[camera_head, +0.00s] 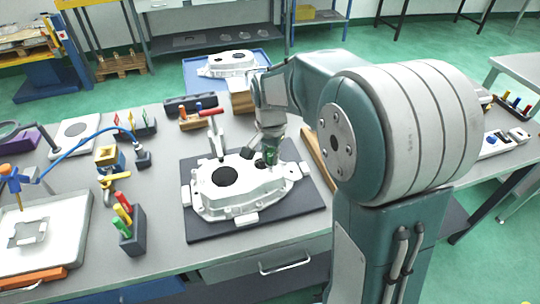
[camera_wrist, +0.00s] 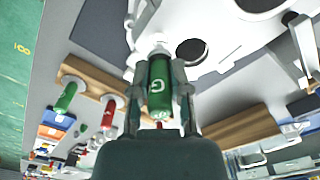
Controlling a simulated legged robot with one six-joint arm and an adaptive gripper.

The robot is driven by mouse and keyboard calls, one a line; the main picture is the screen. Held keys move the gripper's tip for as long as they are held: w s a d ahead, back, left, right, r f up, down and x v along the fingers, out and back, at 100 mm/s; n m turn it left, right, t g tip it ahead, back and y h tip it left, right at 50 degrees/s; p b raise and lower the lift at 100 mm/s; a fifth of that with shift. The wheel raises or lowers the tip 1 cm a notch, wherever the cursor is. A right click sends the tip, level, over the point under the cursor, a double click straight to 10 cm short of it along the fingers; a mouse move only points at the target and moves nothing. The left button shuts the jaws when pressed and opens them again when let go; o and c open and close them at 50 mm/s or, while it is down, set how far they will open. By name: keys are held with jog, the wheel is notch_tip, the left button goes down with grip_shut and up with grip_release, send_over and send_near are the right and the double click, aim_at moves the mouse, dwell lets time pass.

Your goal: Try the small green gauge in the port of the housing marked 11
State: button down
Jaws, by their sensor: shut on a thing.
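A green gauge (camera_wrist: 158,82) marked G is between the two fingers of my gripper (camera_wrist: 160,100) in the wrist view. My gripper is shut on it, its far end towards the white housing (camera_wrist: 225,25). In the head view my gripper (camera_head: 270,150) is over the right rear part of the housing (camera_head: 245,203), with only a bit of green showing. The housing lies on a dark mat (camera_head: 292,218). I cannot read a number on it. The gauge's far end meets a pale round part by the housing; I cannot tell whether it is inside the port.
In the wrist view another green gauge (camera_wrist: 65,97) and a red gauge (camera_wrist: 109,110) stand at a wooden rack (camera_wrist: 90,78). A dark holder (camera_head: 132,232) with coloured handles is left. Another casting (camera_head: 228,64) lies in a blue tray.

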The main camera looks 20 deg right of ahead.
aim_at(270, 162)
jog(key=shift+f, duration=2)
dwell(1.7)
jog(key=shift+r, duration=0.1)
dwell(0.9)
jog(key=shift+r, duration=3.9)
jog(key=shift+f, duration=0.15)
